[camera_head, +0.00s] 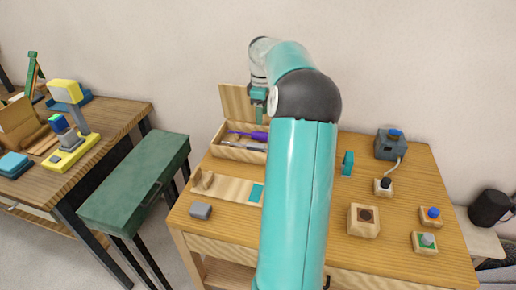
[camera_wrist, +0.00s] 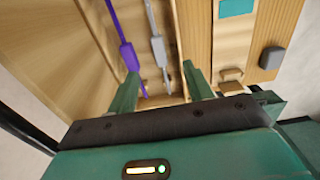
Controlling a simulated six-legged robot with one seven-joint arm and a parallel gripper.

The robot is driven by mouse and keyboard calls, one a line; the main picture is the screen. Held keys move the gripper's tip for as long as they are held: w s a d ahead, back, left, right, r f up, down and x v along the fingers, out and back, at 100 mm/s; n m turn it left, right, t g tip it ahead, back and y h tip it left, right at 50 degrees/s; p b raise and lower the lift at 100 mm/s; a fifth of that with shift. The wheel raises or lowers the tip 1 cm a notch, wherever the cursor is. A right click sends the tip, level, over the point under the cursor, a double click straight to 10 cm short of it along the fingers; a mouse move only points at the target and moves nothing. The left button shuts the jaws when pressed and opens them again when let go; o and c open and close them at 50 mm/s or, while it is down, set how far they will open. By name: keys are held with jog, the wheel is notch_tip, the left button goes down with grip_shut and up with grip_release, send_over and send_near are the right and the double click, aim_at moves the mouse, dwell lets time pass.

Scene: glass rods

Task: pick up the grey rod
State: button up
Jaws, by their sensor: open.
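The grey rod (camera_wrist: 158,50), with a thicker grey block along it, lies in an open wooden box (camera_head: 238,154) at the back left of the table. A purple rod (camera_wrist: 127,55) with a purple block lies beside it, to its left in the wrist view. My gripper (camera_wrist: 163,88) is open and empty. Its two green fingers are spread, and the grey rod shows between and beyond them in the wrist view. In the head view my gripper (camera_head: 258,108) hangs above the box, pointing down. My arm hides the right part of the box.
The box's raised wooden lid (camera_head: 235,103) stands behind it. A wooden board with a teal patch (camera_head: 257,192) and a grey block (camera_head: 201,211) lie in front. A green side table (camera_head: 135,185) stands left.

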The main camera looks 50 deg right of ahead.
send_over(262, 146)
jog(key=f, duration=0.8)
jog(key=shift+s, duration=0.25)
jog(key=shift+w+f, duration=0.15)
jog(key=shift+f, duration=1.4)
jog(key=shift+w+f, duration=0.1)
jog(key=shift+f, duration=1.45)
jog(key=c, duration=1.1)
jog(key=shift+r, duration=0.1)
